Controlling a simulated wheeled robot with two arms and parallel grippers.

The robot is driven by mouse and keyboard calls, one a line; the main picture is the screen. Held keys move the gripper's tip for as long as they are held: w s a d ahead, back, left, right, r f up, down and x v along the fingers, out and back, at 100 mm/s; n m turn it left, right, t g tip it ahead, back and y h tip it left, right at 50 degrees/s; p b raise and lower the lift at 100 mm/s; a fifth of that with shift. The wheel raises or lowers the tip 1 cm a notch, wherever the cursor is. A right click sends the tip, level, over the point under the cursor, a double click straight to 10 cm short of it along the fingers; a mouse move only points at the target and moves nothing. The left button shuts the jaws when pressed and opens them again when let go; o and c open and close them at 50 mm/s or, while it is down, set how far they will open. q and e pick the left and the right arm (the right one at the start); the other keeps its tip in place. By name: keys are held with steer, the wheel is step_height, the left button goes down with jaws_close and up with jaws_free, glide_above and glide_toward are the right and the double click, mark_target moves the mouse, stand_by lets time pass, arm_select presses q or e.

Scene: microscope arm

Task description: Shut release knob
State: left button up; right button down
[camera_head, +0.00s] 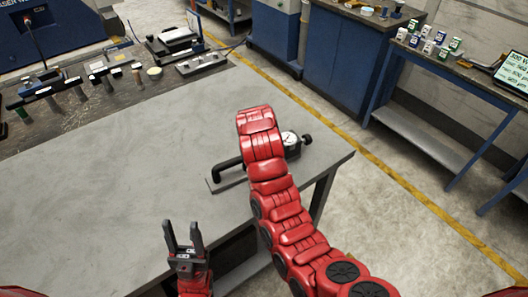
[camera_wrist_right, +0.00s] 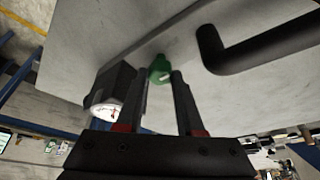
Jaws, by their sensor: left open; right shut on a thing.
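The device with the release knob lies near the right corner of the grey table. In the head view I see its black bent handle (camera_head: 226,168), its round white dial (camera_head: 290,138) and a small black side knob (camera_head: 307,139). The green release knob (camera_wrist_right: 159,68) shows in the right wrist view, between the fingertips of my right gripper (camera_wrist_right: 161,78), which is shut on it. In the head view my right arm hides that gripper and the green knob. My left gripper (camera_head: 183,236) is open and empty, in front of the table's near edge.
The grey table (camera_head: 130,180) is bare across its middle. Blue cabinets (camera_head: 345,62) and a side bench (camera_head: 435,135) stand beyond a yellow floor line. The dial (camera_wrist_right: 106,110) is close beside the right fingers.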

stand_by(0.5)
steer(key=c, duration=0.8)
jaws_free()
steer(key=shift+r, duration=0.1)
steer(key=shift+p+v, duration=4.05)
steer(key=shift+v, duration=4.55)
steer(key=shift+s, duration=0.15)
